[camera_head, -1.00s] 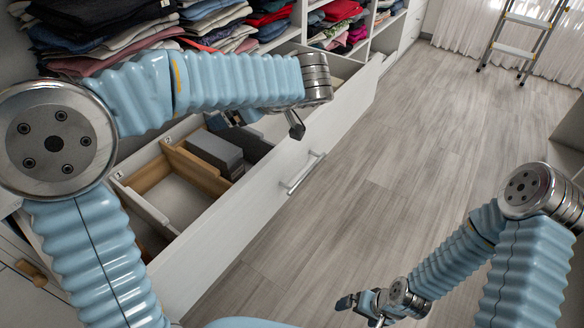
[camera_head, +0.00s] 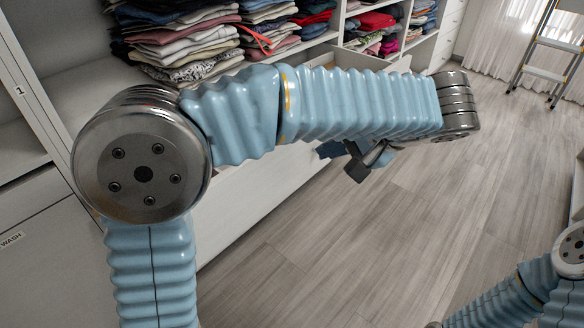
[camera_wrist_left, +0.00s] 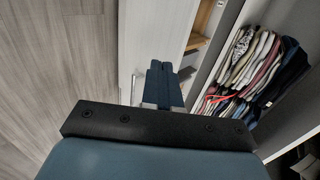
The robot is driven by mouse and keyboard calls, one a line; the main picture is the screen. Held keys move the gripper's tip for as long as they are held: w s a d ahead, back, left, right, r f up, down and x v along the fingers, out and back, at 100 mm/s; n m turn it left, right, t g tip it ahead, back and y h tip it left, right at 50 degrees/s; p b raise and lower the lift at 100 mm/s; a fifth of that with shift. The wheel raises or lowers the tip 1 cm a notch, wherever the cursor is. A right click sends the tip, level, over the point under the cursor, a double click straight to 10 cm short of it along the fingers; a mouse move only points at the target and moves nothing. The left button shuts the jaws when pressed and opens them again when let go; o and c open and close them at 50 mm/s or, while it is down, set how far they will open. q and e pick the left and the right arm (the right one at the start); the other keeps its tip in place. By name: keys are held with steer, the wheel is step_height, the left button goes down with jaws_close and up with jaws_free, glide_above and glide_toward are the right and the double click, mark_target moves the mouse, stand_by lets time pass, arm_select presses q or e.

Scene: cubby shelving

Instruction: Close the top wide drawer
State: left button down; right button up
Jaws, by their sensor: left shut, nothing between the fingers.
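The top wide drawer has a long white front (camera_head: 250,190), partly hidden behind my left arm in the head view. In the left wrist view its white front (camera_wrist_left: 150,35) runs up the middle, and a strip of its wooden inside (camera_wrist_left: 203,25) shows to the right, so it stands at least partly open. My left gripper (camera_head: 362,160) is shut and empty, out near the drawer front beneath my forearm. In the left wrist view its dark blue fingers (camera_wrist_left: 163,84) overlap the drawer front; I cannot tell if they touch it. My right gripper is out of view.
Folded clothes (camera_head: 190,40) fill the shelves above the drawer. A labelled white cabinet (camera_head: 35,240) stands at the left. The wooden floor (camera_head: 420,215) to the right is clear. A stepladder (camera_head: 548,55) stands at the far right.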

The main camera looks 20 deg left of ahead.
mark_target(274, 154)
arm_select(q)
steer(key=x, duration=0.4)
steer(key=a+r+x, duration=0.1)
steer(key=x, duration=0.7)
steer(key=shift+w+a+r+b, duration=0.25)
steer(key=shift+b, duration=0.15)
steer(key=shift+w+a, duration=0.2)
steer(key=shift+a, duration=0.25)
steer(key=shift+a, duration=0.15)
steer(key=w+a+p, duration=0.1)
steer(key=w+a, duration=0.4)
steer(key=a, duration=0.9)
steer(key=w+a+p, duration=0.2)
steer(key=w+a, duration=0.3)
steer(key=a, duration=0.9)
steer(key=shift+w+a+r, duration=0.15)
steer(key=shift+a, duration=0.05)
steer(key=shift+a+r, duration=0.15)
